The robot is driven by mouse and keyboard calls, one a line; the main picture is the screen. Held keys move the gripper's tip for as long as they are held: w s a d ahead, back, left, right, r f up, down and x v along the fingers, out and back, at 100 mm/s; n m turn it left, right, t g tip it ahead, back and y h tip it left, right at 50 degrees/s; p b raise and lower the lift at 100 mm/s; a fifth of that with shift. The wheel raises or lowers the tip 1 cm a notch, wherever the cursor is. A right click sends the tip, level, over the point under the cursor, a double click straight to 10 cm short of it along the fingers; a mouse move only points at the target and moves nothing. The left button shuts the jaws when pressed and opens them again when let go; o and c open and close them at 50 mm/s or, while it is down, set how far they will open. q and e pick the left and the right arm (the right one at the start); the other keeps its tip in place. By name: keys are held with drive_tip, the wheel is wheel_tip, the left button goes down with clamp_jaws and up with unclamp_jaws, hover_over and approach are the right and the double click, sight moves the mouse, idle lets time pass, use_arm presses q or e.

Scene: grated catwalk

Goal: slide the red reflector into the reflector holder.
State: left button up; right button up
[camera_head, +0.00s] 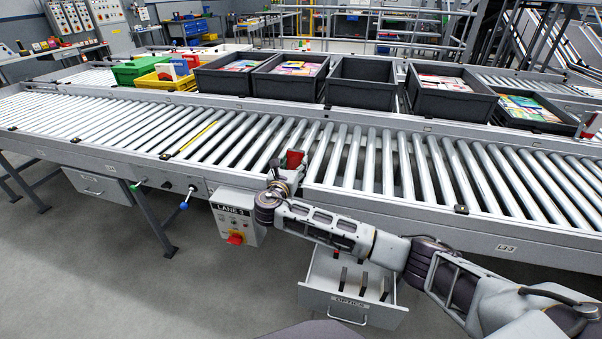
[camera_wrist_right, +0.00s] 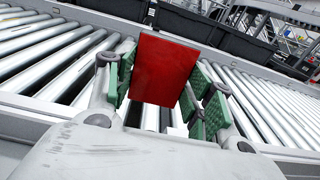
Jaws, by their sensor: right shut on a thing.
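The red reflector (camera_head: 294,158) is a flat red plate, held above the near rail of the roller conveyor. My right gripper (camera_head: 285,172) is shut on it. In the right wrist view the reflector (camera_wrist_right: 165,68) stands up between the green-padded fingers of the gripper (camera_wrist_right: 163,92), its red face towards the camera. I cannot clearly make out the reflector holder; the gripper and reflector cover part of the rail. My left gripper is not in view.
The roller conveyor (camera_head: 345,170) runs across the view, its near rollers empty. Dark crates (camera_head: 362,95), a green bin (camera_head: 135,72) and a yellow bin (camera_head: 160,84) stand behind. The Lane 3 switch box (camera_head: 237,215) hangs from the rail. An open drawer (camera_head: 350,303) is below my right arm.

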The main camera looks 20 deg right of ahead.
drive_tip(key=shift+s+a+r+t, duration=0.4)
drive_tip(key=shift+s+a+r, duration=0.1)
drive_tip(key=shift+s+a, duration=0.05)
use_arm(q)
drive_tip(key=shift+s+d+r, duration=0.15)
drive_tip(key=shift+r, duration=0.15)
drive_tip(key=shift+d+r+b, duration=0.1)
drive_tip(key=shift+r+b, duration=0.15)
drive_tip(key=shift+b, duration=0.1)
use_arm(e)
drive_tip(key=shift+f, duration=0.15)
